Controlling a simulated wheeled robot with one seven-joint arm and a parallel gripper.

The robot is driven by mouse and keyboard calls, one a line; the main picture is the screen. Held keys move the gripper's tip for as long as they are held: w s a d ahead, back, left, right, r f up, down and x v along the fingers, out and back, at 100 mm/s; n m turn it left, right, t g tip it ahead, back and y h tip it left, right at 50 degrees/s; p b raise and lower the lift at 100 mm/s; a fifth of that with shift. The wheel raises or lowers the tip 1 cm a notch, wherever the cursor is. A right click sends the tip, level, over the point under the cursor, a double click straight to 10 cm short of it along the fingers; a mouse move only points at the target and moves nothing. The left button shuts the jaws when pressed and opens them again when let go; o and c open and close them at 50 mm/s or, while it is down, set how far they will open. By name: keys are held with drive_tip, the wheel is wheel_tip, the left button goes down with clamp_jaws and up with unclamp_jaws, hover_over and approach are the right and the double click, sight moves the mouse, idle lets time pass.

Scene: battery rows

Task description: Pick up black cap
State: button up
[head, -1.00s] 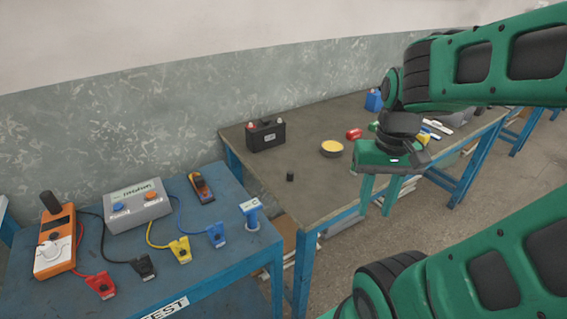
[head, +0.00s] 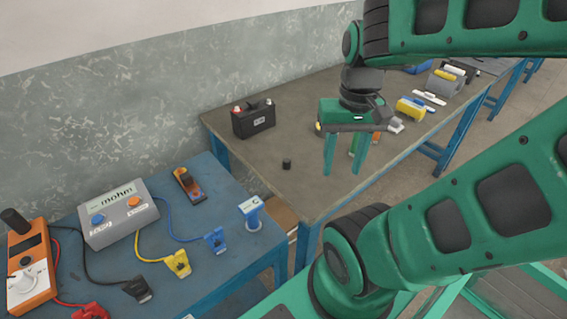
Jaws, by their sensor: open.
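The black cap (head: 286,164) is a small dark cylinder standing on the bare near part of the brown tabletop (head: 300,195). My gripper (head: 343,172) has two green fingers pointing down, apart and with nothing between them. It hangs to the right of the cap in the head view, and its fingertips are not touching the cap. How high the fingertips are above the table is hard to tell.
A blue table (head: 225,262) at left holds a grey meter box (head: 118,213), an orange tester (head: 30,268) and coloured clamps. Tools and a yellow item (head: 411,107) lie farther right.

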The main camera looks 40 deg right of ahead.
drive_tip(key=w+d+m+y, duration=0.2)
drive_tip(key=w+m, duration=0.5)
drive_tip(key=w, duration=0.5)
drive_tip(key=m+t+y, duration=0.1)
drive_tip(key=m+y, duration=0.1)
drive_tip(key=m, duration=0.4)
approach(287, 159)
drive_tip(key=shift+m, duration=0.4)
drive_tip(key=shift+x, duration=4.25)
drive_tip(key=shift+s, duration=0.1)
drive_tip(key=shift+c, duration=0.5)
clamp_jaws()
